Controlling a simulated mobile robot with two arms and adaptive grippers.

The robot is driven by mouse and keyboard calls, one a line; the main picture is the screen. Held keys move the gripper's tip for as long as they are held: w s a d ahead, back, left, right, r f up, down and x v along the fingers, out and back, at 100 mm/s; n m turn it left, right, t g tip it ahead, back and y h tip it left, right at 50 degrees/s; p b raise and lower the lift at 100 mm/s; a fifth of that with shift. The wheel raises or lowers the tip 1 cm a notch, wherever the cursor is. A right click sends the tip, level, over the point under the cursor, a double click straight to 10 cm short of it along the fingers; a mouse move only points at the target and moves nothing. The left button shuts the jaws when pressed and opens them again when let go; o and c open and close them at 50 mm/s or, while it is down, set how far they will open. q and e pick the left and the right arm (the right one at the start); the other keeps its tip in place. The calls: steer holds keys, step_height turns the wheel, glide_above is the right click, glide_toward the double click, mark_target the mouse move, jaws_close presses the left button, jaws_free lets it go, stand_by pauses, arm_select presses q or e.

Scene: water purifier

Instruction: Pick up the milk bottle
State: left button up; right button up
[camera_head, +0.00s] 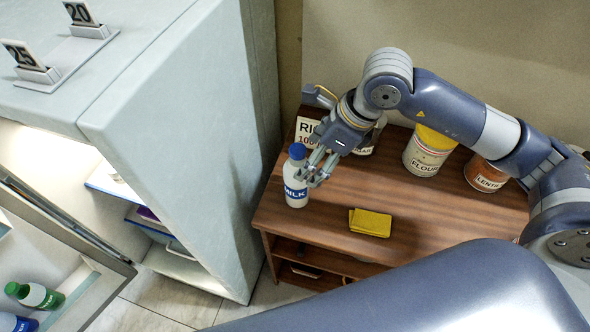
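The milk bottle (296,188) is white with a blue cap and a blue MILK label. It stands upright at the left end of the brown wooden table (418,212). My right gripper (313,178) comes in from the right, with its fingertips at the bottle's right side, just below the cap. Its two fingers look apart, with a gap between them. The near finger overlaps the bottle's right edge; whether it touches is unclear. My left gripper is not in view.
Behind the gripper stand a partly hidden RICE package (306,130), a yellow-lidded flour canister (424,158) and a lentil jar (487,174). A folded yellow cloth (370,223) lies right of the bottle. An open refrigerator (190,130) stands close on the left, with bottles in its door (95,300).

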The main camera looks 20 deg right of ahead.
mark_target(297, 193)
steer(key=x, duration=0.3)
steer(key=shift+s+a, duration=0.1)
steer(key=shift+s, duration=0.05)
steer(key=shift+a+f+p, duration=0.15)
steer(key=shift+f+p, duration=0.05)
steer(key=shift+p, duration=0.25)
steer(key=p+x, duration=0.1)
steer(key=x, duration=0.1)
steer(key=p+x, duration=0.1)
steer(key=shift+w+a+f, duration=0.2)
steer(key=shift+w, duration=0.3)
steer(key=shift+w+a+f, duration=0.15)
steer(key=shift+w+f, duration=0.05)
steer(key=shift+f, duration=0.4)
steer(key=c, duration=1.6)
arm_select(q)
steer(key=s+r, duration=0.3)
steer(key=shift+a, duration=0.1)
arm_select(e)
steer(key=shift+r, duration=0.1)
